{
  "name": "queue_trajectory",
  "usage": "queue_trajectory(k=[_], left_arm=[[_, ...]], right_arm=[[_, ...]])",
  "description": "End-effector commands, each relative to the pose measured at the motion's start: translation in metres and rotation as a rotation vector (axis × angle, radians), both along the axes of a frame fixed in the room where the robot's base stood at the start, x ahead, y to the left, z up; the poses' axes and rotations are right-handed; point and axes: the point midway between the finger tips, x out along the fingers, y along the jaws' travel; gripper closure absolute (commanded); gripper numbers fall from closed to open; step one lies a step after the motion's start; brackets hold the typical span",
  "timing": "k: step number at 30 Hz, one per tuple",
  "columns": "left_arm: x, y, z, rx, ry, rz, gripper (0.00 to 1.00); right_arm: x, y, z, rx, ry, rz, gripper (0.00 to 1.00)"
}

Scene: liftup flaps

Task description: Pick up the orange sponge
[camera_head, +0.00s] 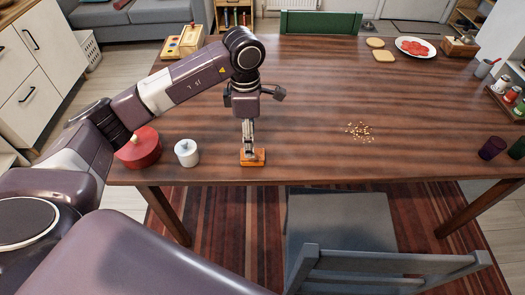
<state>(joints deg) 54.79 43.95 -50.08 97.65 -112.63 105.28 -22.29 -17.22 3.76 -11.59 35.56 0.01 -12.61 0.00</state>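The orange sponge (260,158) lies on the wooden table (320,100) close to its front edge. My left gripper (250,152) points straight down over it, with its fingertips at the sponge in the picture. The fingers hide part of the sponge's middle. They show as one narrow strip from here, so I cannot tell whether they are open or shut on it. My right gripper is not in view.
A white lidded jar (187,154) and a red pot (140,150) stand left of the sponge. Crumbs (359,131) lie to the right, with dark cups (492,148) beyond. A grey chair (345,225) is in front. The table's middle is mostly clear.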

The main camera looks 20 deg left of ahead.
Motion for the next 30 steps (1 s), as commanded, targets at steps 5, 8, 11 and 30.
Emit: queue_trajectory(k=[5, 8, 11, 30], left_arm=[[0.000, 0.004, -0.014, 0.019, -0.001, -0.002, 0.47], [0.000, 0.003, -0.025, 0.018, 0.000, -0.003, 0.47], [0.002, 0.002, -0.036, 0.017, 0.001, -0.002, 0.47], [0.007, 0.000, -0.076, 0.015, -0.004, -0.002, 0.58]], right_arm=[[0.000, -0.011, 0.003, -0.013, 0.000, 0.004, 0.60], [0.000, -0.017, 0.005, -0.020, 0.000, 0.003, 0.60], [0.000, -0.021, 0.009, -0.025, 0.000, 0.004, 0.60], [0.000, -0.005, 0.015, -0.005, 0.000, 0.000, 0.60]])
